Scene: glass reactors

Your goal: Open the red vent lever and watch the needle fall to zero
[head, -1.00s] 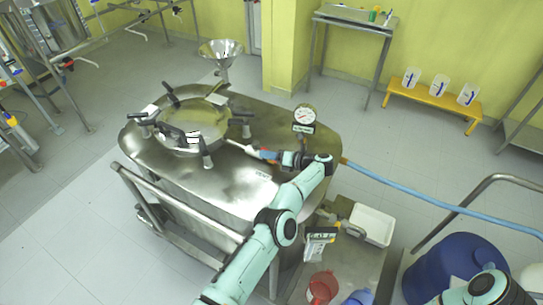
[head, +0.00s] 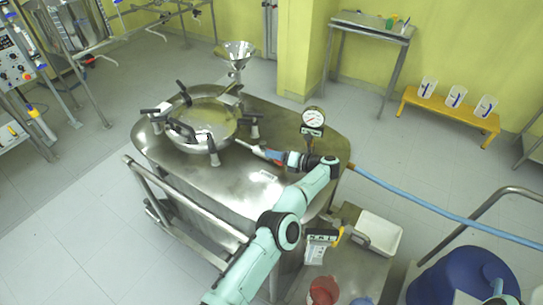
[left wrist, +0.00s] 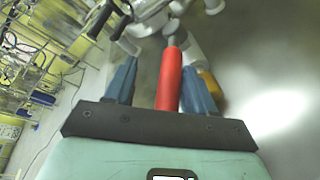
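The red vent lever (left wrist: 167,82) is a straight red bar in the left wrist view. My left gripper (left wrist: 160,85) has its two blue fingers spread on either side of it. A gap shows between the left finger and the lever; the right finger looks close to it, and I cannot tell if they touch. In the head view my left gripper (head: 272,155) is over the lid of the steel vessel (head: 215,180), and it mostly hides the lever. The round pressure gauge (head: 313,118) stands just right of it; its needle is too small to read. My right gripper is out of view.
A clamped round hatch (head: 203,122) is left of my gripper. A blue hose (head: 430,204) runs right from the vessel. A white tray (head: 379,232), red bucket (head: 323,291) and blue drum (head: 455,275) are at lower right.

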